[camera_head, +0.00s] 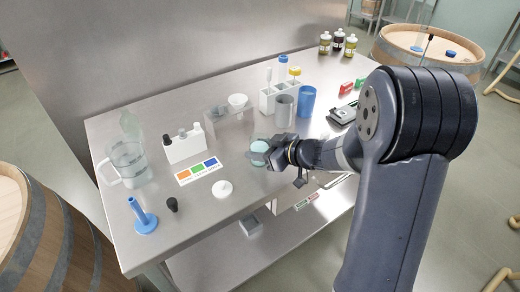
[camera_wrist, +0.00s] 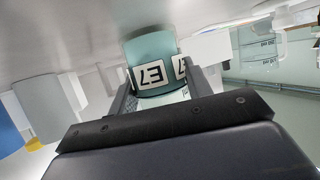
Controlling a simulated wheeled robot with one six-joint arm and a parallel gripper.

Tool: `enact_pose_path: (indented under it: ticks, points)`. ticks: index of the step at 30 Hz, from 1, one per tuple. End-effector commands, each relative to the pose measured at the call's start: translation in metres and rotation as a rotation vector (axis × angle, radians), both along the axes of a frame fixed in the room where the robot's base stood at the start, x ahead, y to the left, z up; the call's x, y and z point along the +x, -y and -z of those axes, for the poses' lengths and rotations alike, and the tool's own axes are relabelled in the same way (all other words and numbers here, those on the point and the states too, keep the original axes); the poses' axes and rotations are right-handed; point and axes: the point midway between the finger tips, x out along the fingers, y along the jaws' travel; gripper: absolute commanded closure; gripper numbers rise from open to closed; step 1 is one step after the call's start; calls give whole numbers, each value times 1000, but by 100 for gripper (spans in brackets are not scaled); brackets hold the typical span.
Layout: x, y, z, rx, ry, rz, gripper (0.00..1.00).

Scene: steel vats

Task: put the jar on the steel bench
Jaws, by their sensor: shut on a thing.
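The jar is pale teal with a white label marked E7, and it shows between my fingers in the wrist view (camera_wrist: 148,48). In the head view the jar (camera_head: 260,147) is a small teal round shape, partly hidden by my gripper (camera_head: 268,155). My gripper is shut on the jar, with one finger on each side of it. The steel bench (camera_head: 240,205) lies under the jar, near its front edge. The jar is at or close above the bench top; I cannot tell whether they touch.
A white cap (camera_head: 222,189) and a colour card (camera_head: 198,171) lie left of the jar.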

Motion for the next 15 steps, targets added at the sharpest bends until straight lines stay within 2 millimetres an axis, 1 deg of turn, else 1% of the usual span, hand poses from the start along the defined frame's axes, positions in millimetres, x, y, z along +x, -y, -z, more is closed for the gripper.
enact_pose_path:
  ticks: [1,6,9,15]
  points:
    - [0,0,0,-1,1,0,52]
    - [0,0,0,0,0,0,38]
    - [0,0,0,0,0,0,31]
    - [0,0,0,0,0,0,31]
